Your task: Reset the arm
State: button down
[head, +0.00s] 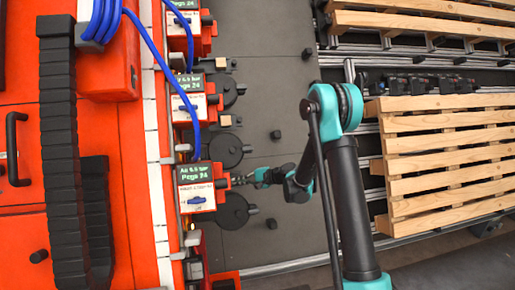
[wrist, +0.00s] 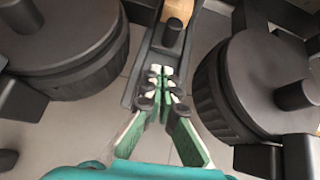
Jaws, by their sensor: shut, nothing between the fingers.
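My arm (head: 347,200) reaches in from the lower right, bent at a teal joint at its top. My gripper (head: 242,181) is close to the right side of the lowest red unit with a green display (head: 195,174); I cannot tell if it touches it. In the wrist view my gripper (wrist: 160,75) has its green fingers together with nothing between them. A black post (wrist: 172,36) on a narrow dark bracket is just beyond the fingertips, with a wooden block (wrist: 179,9) behind it.
Black round housings stand left (wrist: 65,45) and right (wrist: 262,85) of the gripper. Red machinery (head: 100,160) with a blue hose (head: 155,45) fills the left. Wooden pallets (head: 445,155) lie on a roller conveyor (head: 375,62) at right.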

jog(key=s+d+f+n+h, duration=0.1)
jog(key=s+d+n+h, duration=0.6)
jog(key=s+d, duration=2.7)
jog(key=s+h, duration=0.1)
jog(key=h, duration=0.5)
jog(key=shift+f, duration=0.1)
